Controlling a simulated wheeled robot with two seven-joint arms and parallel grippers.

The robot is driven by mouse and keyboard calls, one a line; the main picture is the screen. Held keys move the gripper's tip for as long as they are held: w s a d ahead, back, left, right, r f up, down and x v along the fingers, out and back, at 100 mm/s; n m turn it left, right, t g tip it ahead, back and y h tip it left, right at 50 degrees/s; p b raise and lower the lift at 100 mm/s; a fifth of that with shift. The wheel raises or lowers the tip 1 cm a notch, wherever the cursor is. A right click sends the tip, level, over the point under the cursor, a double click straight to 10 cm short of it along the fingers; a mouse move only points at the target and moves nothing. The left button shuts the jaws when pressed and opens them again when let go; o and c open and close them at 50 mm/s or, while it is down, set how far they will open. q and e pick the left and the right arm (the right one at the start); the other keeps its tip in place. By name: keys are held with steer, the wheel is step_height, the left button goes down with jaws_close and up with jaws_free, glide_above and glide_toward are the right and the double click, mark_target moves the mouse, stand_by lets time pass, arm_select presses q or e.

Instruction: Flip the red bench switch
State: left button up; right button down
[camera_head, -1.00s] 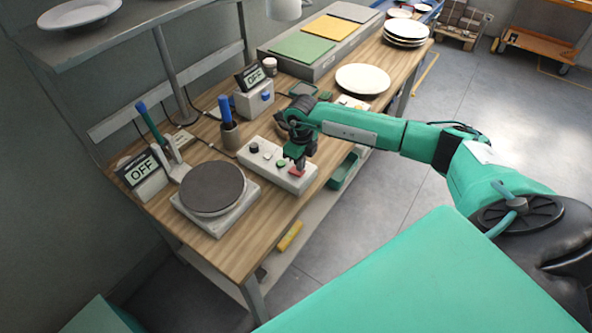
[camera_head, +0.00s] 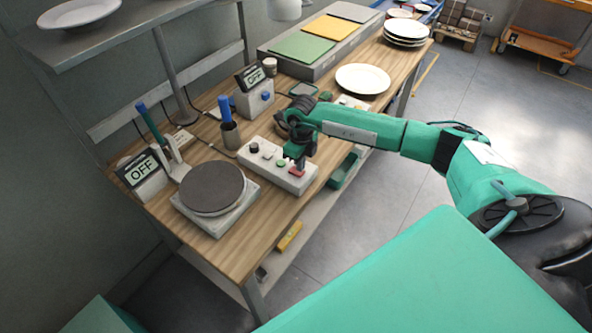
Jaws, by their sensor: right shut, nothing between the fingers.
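The red bench switch (camera_head: 297,172) sits at the right end of a white control box (camera_head: 264,167) on the wooden bench. The box also carries a black knob (camera_head: 254,147) and a green button (camera_head: 281,163). My right gripper (camera_head: 299,164) is shut and empty, pointing down right above the red switch. Its tip hides part of the switch, and I cannot tell whether they touch. Two small displays read OFF, one at the left (camera_head: 142,169) and one farther back (camera_head: 254,75). My left gripper is not in view.
A round dark turntable (camera_head: 212,187) stands left of the control box. A white plate (camera_head: 363,78) and a plate stack (camera_head: 406,34) lie farther along the bench. A shelf (camera_head: 120,42) overhangs the back left.

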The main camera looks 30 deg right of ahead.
steer(key=shift+f+b, duration=0.75)
steer(key=shift+f, duration=0.25)
steer(key=shift+r, duration=0.2)
steer(key=shift+r+p, duration=1.7)
steer(key=shift+r, duration=1.7)
